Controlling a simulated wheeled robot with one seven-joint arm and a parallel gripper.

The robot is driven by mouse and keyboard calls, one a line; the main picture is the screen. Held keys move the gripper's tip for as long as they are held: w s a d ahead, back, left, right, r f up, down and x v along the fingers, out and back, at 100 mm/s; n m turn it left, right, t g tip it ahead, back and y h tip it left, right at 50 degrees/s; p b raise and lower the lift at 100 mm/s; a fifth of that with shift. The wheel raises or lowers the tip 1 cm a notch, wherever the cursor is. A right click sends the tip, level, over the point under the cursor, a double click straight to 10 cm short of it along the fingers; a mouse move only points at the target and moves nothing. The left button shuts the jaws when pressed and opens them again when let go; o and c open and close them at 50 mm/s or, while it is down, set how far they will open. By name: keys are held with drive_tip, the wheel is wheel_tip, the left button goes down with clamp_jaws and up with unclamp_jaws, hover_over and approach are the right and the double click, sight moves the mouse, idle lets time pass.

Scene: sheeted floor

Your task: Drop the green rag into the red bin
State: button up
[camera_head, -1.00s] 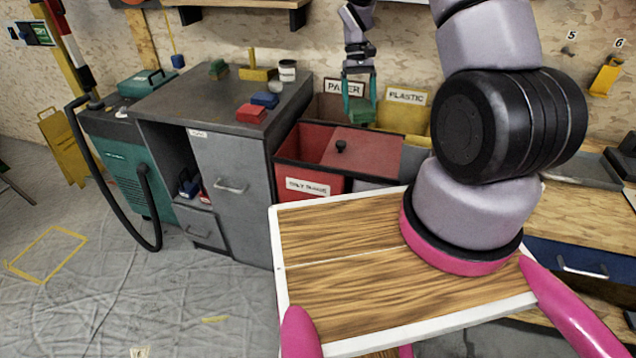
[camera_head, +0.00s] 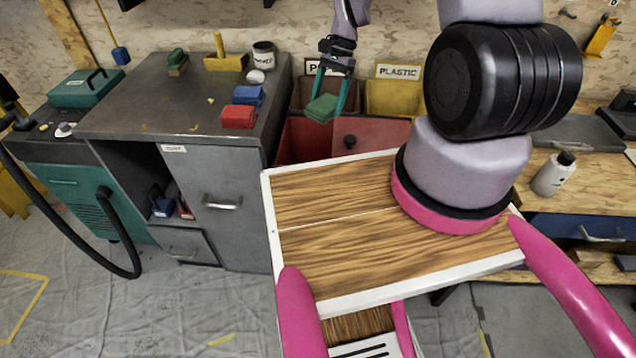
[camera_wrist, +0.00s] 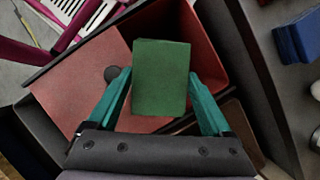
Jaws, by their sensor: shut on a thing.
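The green rag (camera_head: 322,108) is a small folded block held between the teal fingers of my gripper (camera_head: 328,92). In the wrist view the rag (camera_wrist: 160,78) sits between the fingertips of my gripper (camera_wrist: 160,92). Below it is the red bin (camera_head: 296,140), whose left part is open and whose right part has a red lid (camera_head: 375,137) with a dark knob. In the wrist view the rag hangs over the open side of the red bin (camera_wrist: 207,45), close to the lid edge. My tray hides the bin's front in the head view.
A grey cabinet (camera_head: 135,118) left of the bin holds a red block (camera_head: 238,116), a blue block (camera_head: 248,95), a white ball and a can (camera_head: 263,55). Behind the bin stand a brown bin and a yellow bin (camera_head: 392,98) marked PLASTIC. A workbench with a bottle (camera_head: 553,174) is at right.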

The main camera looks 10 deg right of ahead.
drive_tip(key=shift+f, duration=2.45)
drive_tip(key=o, duration=1.1)
drive_tip(key=v, duration=1.1)
